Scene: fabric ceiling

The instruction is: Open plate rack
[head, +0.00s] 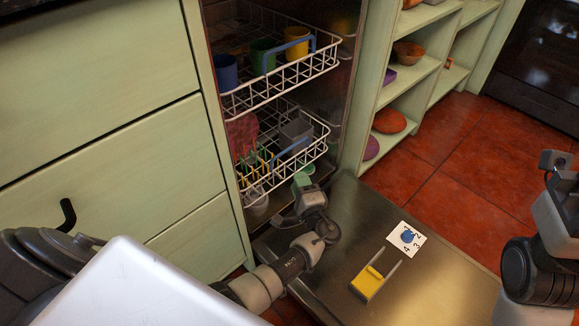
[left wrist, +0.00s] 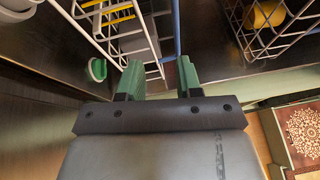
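The dishwasher stands open. Its lower white wire rack (head: 318,130) holds a red plate (head: 242,132), a grey container (head: 296,130) and yellow-green tines, and has a blue front handle (head: 292,150). The upper rack (head: 270,92) holds blue, green and yellow cups and has its own blue handle (head: 312,46). My left gripper (left wrist: 158,80) is open, its green fingers apart, just in front of the lower rack. In the left wrist view a blue bar (left wrist: 176,28) lies beyond the fingertips, near the right finger; contact is unclear.
The lowered dishwasher door (head: 335,240) lies below my left arm, with a yellow piece (head: 368,284) and a white card (head: 406,239) on it. Green drawers (head: 100,120) stand left, open shelves (head: 405,85) right. Red tiled floor (head: 470,170) is clear at right.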

